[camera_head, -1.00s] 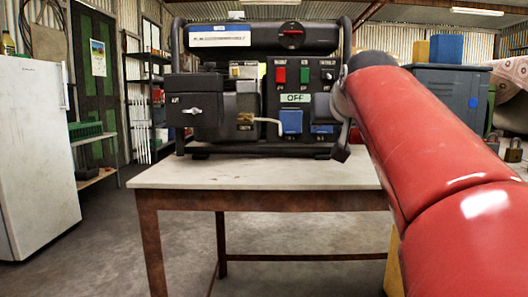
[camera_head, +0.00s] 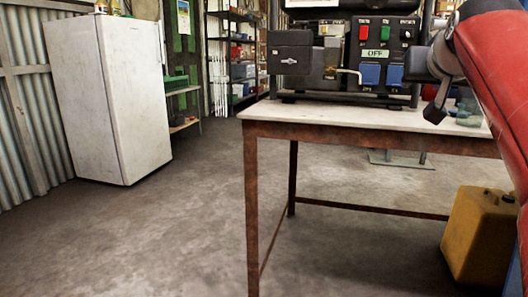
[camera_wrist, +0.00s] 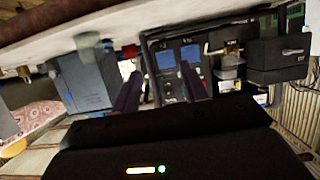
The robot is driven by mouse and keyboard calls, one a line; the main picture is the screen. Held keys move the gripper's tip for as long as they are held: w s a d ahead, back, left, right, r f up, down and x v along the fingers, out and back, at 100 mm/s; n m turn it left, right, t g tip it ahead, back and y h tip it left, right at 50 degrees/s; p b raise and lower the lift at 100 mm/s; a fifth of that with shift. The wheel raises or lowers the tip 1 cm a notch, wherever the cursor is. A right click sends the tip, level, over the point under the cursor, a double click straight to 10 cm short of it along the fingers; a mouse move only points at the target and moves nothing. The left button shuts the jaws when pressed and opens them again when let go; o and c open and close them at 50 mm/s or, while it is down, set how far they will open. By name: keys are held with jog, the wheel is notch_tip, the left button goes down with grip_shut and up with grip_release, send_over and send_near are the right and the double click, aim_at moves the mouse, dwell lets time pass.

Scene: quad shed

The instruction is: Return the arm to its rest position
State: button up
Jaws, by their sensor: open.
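My red arm (camera_head: 498,75) comes in from the right edge in the head view. My gripper (camera_head: 437,105) shows small and dark at its end, in front of the generator's right side; whether it touches anything cannot be told. In the wrist view my gripper (camera_wrist: 160,88) has its two dark fingers apart, with nothing held between them. The generator (camera_head: 305,62) stands on the table, with red and green switches, an OFF label and blue sockets. It also shows, upside down, in the wrist view (camera_wrist: 280,62).
The pale-topped table (camera_head: 320,116) has rusty legs. A yellow can (camera_head: 480,238) stands on the floor at the right. A white fridge (camera_head: 105,100) and a dark shelf rack (camera_head: 232,50) stand behind at the left. The floor (camera_head: 160,235) at front left is clear.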

jog(key=s+a+f+n+g+y, duration=0.1)
jog(key=s+a+f+g, duration=0.2)
jog(key=s+a+f, duration=0.7)
jog(key=s+f+n+g+y, duration=0.15)
jog(key=s+f, duration=0.35)
jog(key=f, duration=1.1)
jog(key=s+a+f+n+g+y, duration=0.1)
jog(key=s+a+f+g, duration=0.25)
jog(key=s+f, duration=0.7)
jog(key=w+r+p, duration=0.3)
jog(key=r+p, duration=0.8)
jog(key=p, duration=0.2)
jog(key=shift+a, duration=0.4)
jog(key=shift+r, duration=0.1)
